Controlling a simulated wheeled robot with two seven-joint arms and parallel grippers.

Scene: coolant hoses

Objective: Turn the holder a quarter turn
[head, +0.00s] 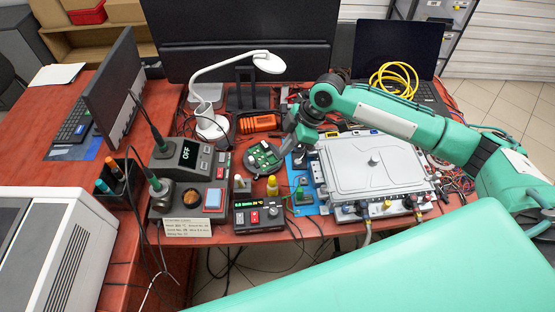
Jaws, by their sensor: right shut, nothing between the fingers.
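The holder (252,165) is a dark round stand with a green circuit board (268,155) on it, near the middle of the red workbench. My right arm comes in from the right, over the large grey metal housing. My right gripper (299,142) points down just right of the holder, shut and empty. It looks close to the holder's right edge, but I cannot tell whether it touches. Its fingertips are small and partly lost against the dark clutter. My left gripper is not in view.
The grey housing (350,178) with hose fittings sits on a blue mat (308,208) right of the holder. A soldering station (185,190) stands to the left, a small control box (258,217) in front. A white lamp (212,127) and an orange meter (258,122) stand behind.

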